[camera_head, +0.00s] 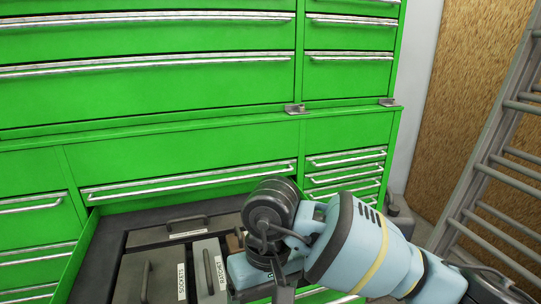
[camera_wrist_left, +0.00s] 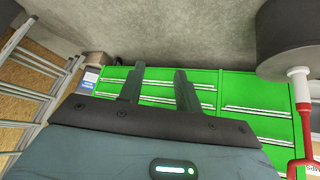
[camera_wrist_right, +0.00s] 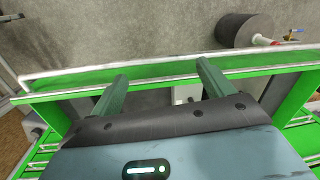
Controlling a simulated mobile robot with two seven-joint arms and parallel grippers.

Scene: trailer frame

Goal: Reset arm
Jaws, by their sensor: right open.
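My right arm comes in from the right in the head view and reaches over an open green drawer (camera_head: 80,262). The right gripper's fingers (camera_wrist_right: 160,76) are apart and empty in the right wrist view, just above the drawer's front edge with its pale handle (camera_wrist_right: 150,68). In the head view the gripper itself is largely hidden by the wrist. My left arm is not in the head view. The left gripper (camera_wrist_left: 159,70) shows in the left wrist view, its fingers apart with nothing between them and green drawer fronts beyond.
The drawer holds lidded grey cases with handles and labels (camera_head: 165,236). The green cabinet (camera_head: 180,145) fills the back. A ladder (camera_head: 490,150) leans at the right near a wood panel (camera_head: 460,110). A dark cylinder (camera_wrist_left: 290,38) and red-handled object (camera_wrist_left: 303,125) are right of the left gripper.

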